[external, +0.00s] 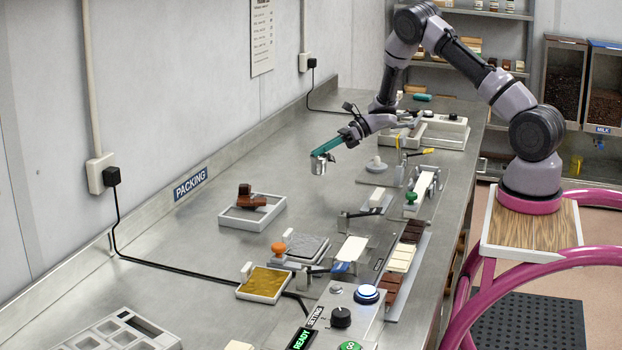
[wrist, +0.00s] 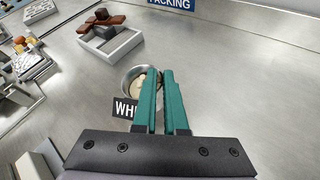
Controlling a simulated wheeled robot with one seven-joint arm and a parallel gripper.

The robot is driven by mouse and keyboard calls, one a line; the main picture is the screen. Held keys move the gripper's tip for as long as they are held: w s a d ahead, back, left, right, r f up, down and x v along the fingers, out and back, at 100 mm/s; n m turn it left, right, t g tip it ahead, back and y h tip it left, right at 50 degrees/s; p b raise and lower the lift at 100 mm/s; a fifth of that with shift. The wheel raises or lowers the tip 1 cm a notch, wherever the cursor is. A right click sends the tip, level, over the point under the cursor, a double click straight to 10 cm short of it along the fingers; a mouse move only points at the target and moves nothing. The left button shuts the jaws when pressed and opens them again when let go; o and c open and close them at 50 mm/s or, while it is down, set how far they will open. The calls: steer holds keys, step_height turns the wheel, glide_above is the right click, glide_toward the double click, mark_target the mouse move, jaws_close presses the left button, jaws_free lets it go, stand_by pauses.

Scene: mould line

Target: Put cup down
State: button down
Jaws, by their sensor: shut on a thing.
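A small metal cup (external: 319,166) is at the tips of my gripper (external: 322,152), over the steel bench and roughly upright. In the wrist view the cup (wrist: 130,76) is seen from above, with pale contents inside and a dark label (wrist: 125,107) reading "WHI", the rest hidden. My gripper's teal fingers (wrist: 160,74) are close together and shut on the cup, covering part of its opening. I cannot tell for sure whether the cup's base touches the bench.
A grey tray (external: 227,219) with brown pieces stands front-left of the cup. Moulds, a gold-filled tray (external: 263,283) and chocolate bars (external: 413,230) lie nearer the camera. A white-grey fixture (external: 437,133) is behind right. Bench by the PACKING sign (external: 190,184) is clear.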

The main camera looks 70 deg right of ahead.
steer(key=shift+f, duration=1.95)
steer(key=shift+f, duration=0.1)
steer(key=c, duration=1)
jaws_free()
steer(key=shift+o, duration=0.2)
